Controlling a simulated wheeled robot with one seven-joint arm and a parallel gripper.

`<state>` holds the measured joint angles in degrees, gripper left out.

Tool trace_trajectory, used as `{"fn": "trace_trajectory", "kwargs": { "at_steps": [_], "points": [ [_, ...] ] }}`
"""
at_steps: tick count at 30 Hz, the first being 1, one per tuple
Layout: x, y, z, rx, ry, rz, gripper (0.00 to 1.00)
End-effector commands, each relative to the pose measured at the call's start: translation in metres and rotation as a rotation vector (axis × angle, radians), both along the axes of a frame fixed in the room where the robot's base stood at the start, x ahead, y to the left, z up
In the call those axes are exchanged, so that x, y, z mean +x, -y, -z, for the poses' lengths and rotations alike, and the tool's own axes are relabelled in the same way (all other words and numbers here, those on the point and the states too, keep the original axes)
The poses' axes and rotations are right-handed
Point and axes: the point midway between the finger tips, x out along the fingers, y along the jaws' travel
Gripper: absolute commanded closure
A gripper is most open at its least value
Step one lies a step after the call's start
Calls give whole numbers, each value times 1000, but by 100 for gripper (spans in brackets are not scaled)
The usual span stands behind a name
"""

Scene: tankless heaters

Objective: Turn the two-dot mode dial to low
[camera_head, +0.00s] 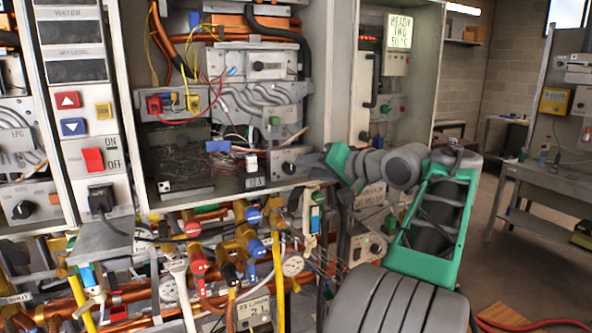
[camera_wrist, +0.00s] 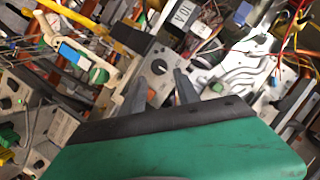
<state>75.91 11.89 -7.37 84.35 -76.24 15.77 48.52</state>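A black round dial (camera_head: 289,168) sits on a pale plate at the lower right of the open central heater cabinet. In the wrist view, a black dial (camera_wrist: 158,67) with a light pointer mark shows just beyond and between my fingertips. It looks like the same one. I cannot make out any dots or a low mark, so I cannot confirm it is the two-dot mode dial. My gripper (camera_wrist: 161,77) is open and empty, its dark fingers apart and aimed at the dial. In the head view, my gripper (camera_head: 307,160) is close to the dial's right side; contact cannot be told.
Coloured pipes and valves (camera_head: 240,245) crowd the space below. Loose wires (camera_head: 190,70) hang in the cabinet. Another dial (camera_head: 257,66) is higher up. A lit display (camera_head: 399,31) reads "READY TWO 50°C". A bench (camera_head: 545,178) stands right, with bare floor before it.

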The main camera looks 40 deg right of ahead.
Motion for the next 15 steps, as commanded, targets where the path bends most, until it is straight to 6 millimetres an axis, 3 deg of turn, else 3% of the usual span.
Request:
{"fn": "trace_trajectory", "kwargs": {
  "at_steps": [7, 15],
  "points": [
    [46, -1, 13, 0, -3, -3, 62],
    [56, 0, 16, -2, -3, 1, 62]
  ]
}}
